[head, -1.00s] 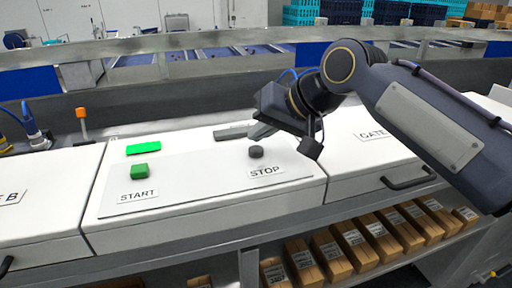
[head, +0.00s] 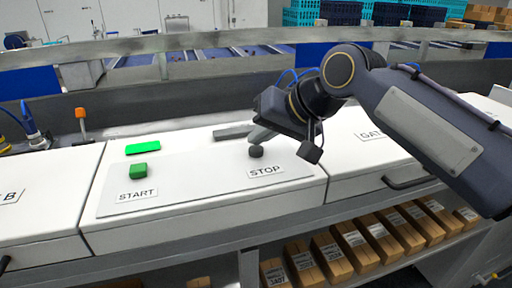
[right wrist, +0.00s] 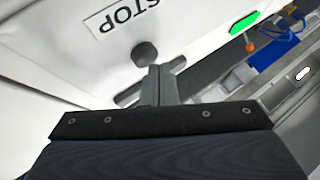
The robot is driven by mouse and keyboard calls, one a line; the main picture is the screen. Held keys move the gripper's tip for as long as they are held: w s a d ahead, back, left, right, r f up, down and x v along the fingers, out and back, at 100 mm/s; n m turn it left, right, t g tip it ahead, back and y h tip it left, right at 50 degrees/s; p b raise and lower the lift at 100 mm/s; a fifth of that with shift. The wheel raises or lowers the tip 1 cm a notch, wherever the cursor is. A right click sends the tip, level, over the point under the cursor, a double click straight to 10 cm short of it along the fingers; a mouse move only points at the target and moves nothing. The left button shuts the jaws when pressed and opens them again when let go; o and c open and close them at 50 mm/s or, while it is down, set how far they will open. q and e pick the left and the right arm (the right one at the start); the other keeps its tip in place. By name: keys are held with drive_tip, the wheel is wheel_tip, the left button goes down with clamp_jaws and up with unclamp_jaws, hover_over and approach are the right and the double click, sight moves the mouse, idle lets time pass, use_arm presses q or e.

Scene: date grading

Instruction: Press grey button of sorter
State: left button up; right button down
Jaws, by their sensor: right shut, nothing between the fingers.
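The grey button (head: 256,151) sits on the white sorter panel (head: 200,176), just above the STOP label (head: 265,171). It also shows in the right wrist view (right wrist: 145,53), beside the upside-down STOP lettering. My right gripper (head: 253,141) is shut and empty, with its fingertips at the back edge of the button. In the right wrist view the fingertips (right wrist: 155,68) appear right at the button's edge; I cannot tell whether they touch it. The green button (head: 139,170) stands above the START label (head: 137,195). My left gripper is not in view.
A lit green indicator (head: 143,147) and a dark grey bar (head: 233,131) lie at the back of the panel. Handles (head: 408,180) stick out at the front. Cardboard boxes (head: 330,257) line the shelf below. A conveyor rail (head: 200,70) runs behind.

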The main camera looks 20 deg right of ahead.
sight(261, 150)
drive_tip(key=shift+f+b, duration=0.3)
drive_tip(key=shift+f, duration=0.15)
drive_tip(key=shift+r, duration=0.1)
idle(0.5)
drive_tip(key=shift+r+p, duration=0.8)
wheel_tip(261, 150, up, 5)
drive_tip(key=p, duration=0.4)
drive_tip(key=shift+r+p, duration=0.1)
drive_tip(key=shift+p, duration=0.3)
